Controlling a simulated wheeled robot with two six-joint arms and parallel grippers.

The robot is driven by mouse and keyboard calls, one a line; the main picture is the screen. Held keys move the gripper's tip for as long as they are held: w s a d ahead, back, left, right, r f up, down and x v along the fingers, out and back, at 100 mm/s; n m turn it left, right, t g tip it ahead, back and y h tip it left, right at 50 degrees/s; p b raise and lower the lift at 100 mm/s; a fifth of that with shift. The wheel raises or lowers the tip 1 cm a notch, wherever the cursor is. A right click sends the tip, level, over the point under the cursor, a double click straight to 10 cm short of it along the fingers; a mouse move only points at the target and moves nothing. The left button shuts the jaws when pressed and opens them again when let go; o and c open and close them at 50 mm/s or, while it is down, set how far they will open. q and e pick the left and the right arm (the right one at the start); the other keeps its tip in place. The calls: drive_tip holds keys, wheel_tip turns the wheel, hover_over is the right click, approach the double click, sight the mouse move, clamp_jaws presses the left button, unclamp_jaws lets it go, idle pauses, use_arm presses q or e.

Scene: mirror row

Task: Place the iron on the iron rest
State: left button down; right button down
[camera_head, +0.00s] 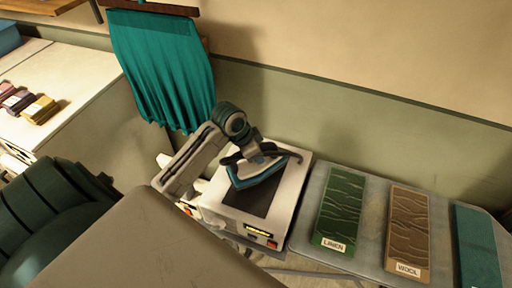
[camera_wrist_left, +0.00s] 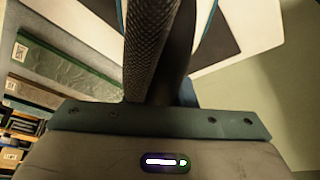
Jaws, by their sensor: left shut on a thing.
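The iron (camera_head: 256,172), blue-trimmed with a pale body, is over the dark pad of the white iron rest (camera_head: 285,212). My left gripper (camera_head: 252,150) is shut on the iron's handle from above. Whether the iron's sole touches the pad or hovers just over it, I cannot tell. In the left wrist view a dark textured finger (camera_wrist_left: 152,45) fills the middle, and the white rest (camera_wrist_left: 235,38) with its dark pad shows behind it. The gripper hides much of the handle. My right gripper is not in view.
An ironing board (camera_head: 302,232) right of the rest carries green linen (camera_head: 343,205), brown wool (camera_head: 408,228) and a teal cloth (camera_head: 477,245). A teal curtain-like cloth (camera_head: 165,70) hangs behind. A white counter (camera_head: 85,75) at the left holds several small folded items (camera_head: 38,108).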

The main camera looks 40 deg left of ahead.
sight(256, 165)
use_arm(q)
drive_tip(key=shift+w+a+f+p, duration=0.1)
drive_tip(key=shift+w+f+p, duration=0.05)
drive_tip(key=shift+f+p, duration=0.4)
drive_tip(key=shift+w+f+p, duration=0.1)
drive_tip(key=shift+f+p, duration=0.25)
drive_tip(key=shift+f, duration=0.75)
drive_tip(key=c, duration=1.2)
unclamp_jaws()
drive_tip(key=shift+s+f, duration=0.1)
drive_tip(key=shift+f, duration=0.1)
drive_tip(key=shift+s+r, duration=0.1)
drive_tip(key=shift+r, duration=0.1)
